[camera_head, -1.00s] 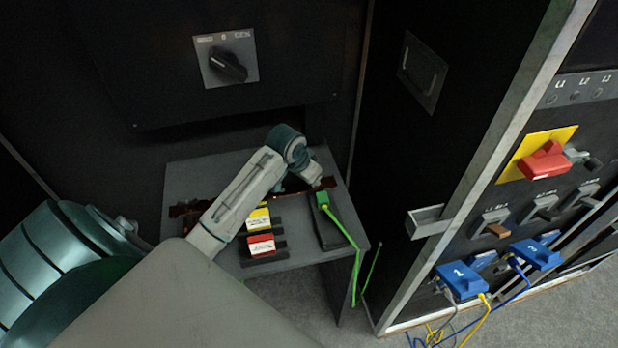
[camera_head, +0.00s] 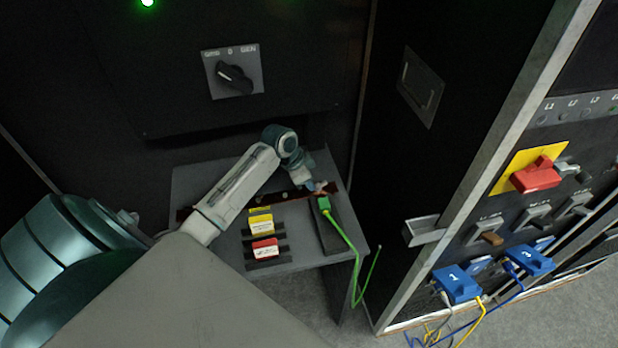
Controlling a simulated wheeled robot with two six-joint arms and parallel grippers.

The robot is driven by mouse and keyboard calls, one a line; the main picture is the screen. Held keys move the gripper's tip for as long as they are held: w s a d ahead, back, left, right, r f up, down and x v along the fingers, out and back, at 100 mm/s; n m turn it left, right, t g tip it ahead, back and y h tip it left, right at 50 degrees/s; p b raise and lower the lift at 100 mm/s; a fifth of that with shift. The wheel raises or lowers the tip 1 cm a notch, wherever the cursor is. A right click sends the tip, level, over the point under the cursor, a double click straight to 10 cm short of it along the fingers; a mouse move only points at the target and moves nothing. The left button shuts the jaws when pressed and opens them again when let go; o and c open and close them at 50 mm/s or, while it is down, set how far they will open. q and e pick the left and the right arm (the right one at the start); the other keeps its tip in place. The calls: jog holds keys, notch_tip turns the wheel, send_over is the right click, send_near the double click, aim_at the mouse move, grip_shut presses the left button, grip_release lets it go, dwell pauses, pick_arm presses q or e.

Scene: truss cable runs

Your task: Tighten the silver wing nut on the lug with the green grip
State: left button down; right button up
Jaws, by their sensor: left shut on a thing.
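The green grip (camera_head: 323,204) sits at the right of a low dark shelf, with a green cable (camera_head: 346,240) running from it down over the shelf's front edge. My left gripper (camera_head: 318,188) is just behind the green grip, at the right end of a copper-coloured bar (camera_head: 290,196). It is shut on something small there. The silver wing nut and the lug are too small and too covered by the gripper to make out. My right gripper is not in view.
A yellow tag (camera_head: 261,222) and a red tag (camera_head: 264,250) stand on the shelf (camera_head: 220,182) left of the cable. A rotary switch (camera_head: 235,76) is on the panel above. A cabinet with blue connectors (camera_head: 458,284) and a red handle (camera_head: 536,176) stands at right.

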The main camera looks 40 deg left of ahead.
pick_arm(q)
jog(key=shift+w+a+m, duration=0.1)
jog(key=shift+m, duration=0.4)
jog(key=c, duration=1.6)
grip_release()
jog(key=shift+o, duration=0.2)
jog(key=b+v, duration=0.2)
jog(key=v, duration=0.9)
jog(key=shift+w, duration=0.2)
jog(key=shift+a+f, duration=0.1)
